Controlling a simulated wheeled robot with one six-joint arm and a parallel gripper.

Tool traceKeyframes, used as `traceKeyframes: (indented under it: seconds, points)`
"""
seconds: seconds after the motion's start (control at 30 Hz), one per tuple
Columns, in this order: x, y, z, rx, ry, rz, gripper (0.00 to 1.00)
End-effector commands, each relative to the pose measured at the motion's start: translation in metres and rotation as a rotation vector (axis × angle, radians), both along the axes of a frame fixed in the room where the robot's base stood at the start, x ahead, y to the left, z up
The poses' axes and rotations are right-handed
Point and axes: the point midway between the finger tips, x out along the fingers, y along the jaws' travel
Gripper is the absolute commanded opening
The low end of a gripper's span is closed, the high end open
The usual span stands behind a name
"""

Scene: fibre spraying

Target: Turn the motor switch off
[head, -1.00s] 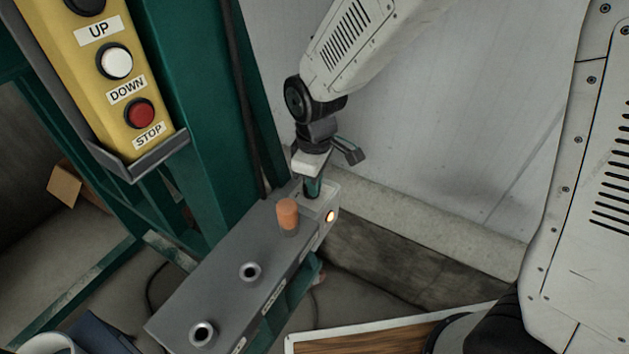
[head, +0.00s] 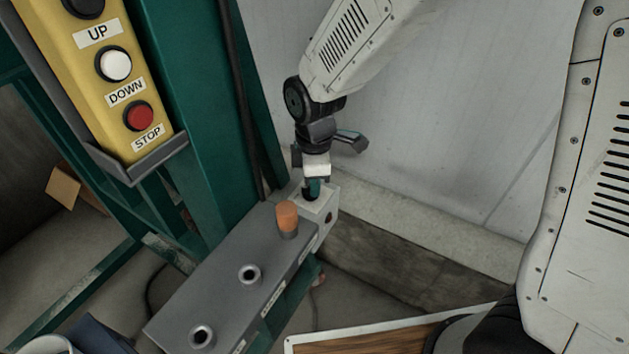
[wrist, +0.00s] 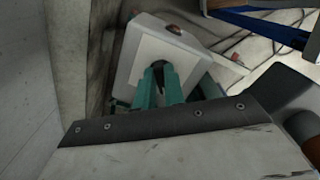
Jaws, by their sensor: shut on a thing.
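The motor switch is a small dark knob (wrist: 158,65) on a pale square plate (wrist: 185,58) at the far end of a long grey box (head: 215,282). My gripper (head: 314,188) points down at this plate, and its teal fingers (wrist: 159,76) are shut around the knob. The fingers hide most of the knob, so its exact angle is hard to read. A small lamp (head: 328,217) on the box's end face is dark; it also shows in the wrist view (wrist: 174,29) as a dull brown dome.
An orange cylinder (head: 287,218) stands on the box close to my gripper, with two metal sockets nearer. A yellow pendant (head: 82,60) with buttons hangs at the upper left on a green post (head: 190,120). A pale wall (head: 430,130) rises behind.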

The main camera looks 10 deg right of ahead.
Motion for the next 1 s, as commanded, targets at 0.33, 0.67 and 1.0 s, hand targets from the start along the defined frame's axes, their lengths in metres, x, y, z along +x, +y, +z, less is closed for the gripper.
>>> traceKeyframes:
  seconds: [0.33, 0.67, 1.0]
  points:
    - [0.001, 0.000, 0.001, 0.000, -0.003, 0.001, 0.28]
    - [0.001, 0.000, 0.002, 0.000, -0.002, 0.000, 0.33]
    - [0.001, 0.000, 0.053, 0.002, -0.005, 0.000, 0.33]
